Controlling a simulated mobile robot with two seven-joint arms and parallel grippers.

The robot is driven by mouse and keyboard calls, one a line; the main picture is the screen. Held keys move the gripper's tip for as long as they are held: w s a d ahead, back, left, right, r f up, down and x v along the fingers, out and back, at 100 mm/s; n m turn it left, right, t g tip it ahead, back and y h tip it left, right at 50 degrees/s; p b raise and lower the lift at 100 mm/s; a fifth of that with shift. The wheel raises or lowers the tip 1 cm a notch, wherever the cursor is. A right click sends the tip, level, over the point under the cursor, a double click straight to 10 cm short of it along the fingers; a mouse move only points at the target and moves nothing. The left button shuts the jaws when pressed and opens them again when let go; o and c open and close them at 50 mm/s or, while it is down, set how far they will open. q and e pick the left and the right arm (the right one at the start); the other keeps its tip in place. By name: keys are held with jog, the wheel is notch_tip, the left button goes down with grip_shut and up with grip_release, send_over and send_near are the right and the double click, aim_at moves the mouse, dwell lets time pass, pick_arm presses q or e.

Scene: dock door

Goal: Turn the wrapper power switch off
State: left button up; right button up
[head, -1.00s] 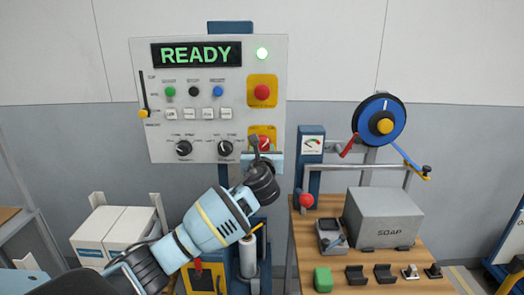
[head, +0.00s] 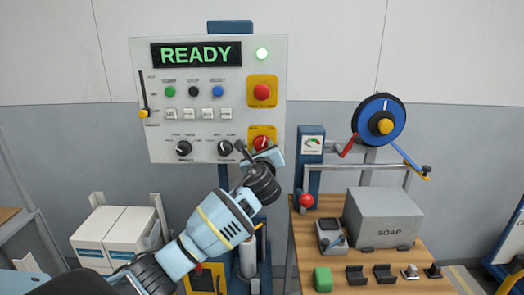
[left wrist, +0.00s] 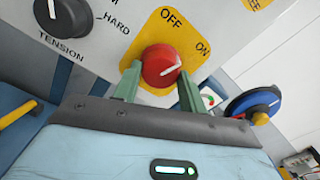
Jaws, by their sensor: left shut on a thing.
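The wrapper power switch is a red rotary knob on a yellow plate (head: 270,131), low on the right of the grey control panel (head: 215,130). In the left wrist view the red knob (left wrist: 161,62) has a white pointer line aimed to the right, nearer the ON label than the OFF label. My left gripper (left wrist: 159,82) is shut on the knob, one green finger on each side. In the head view the left gripper (head: 262,153) covers the knob's lower part. The right gripper is not in view.
A wooden bench (head: 340,279) with a grey SOAP box (head: 383,220) stands to the right.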

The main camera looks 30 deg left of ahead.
pick_arm(q)
jog(key=n, duration=0.6)
jog(key=shift+d+n, duration=0.1)
jog(key=shift+n, duration=0.2)
jog(key=n, duration=0.6)
jog(key=shift+r+n, duration=0.1)
jog(key=shift+n, duration=0.2)
jog(key=o, duration=1)
jog(key=shift+v, duration=3.95)
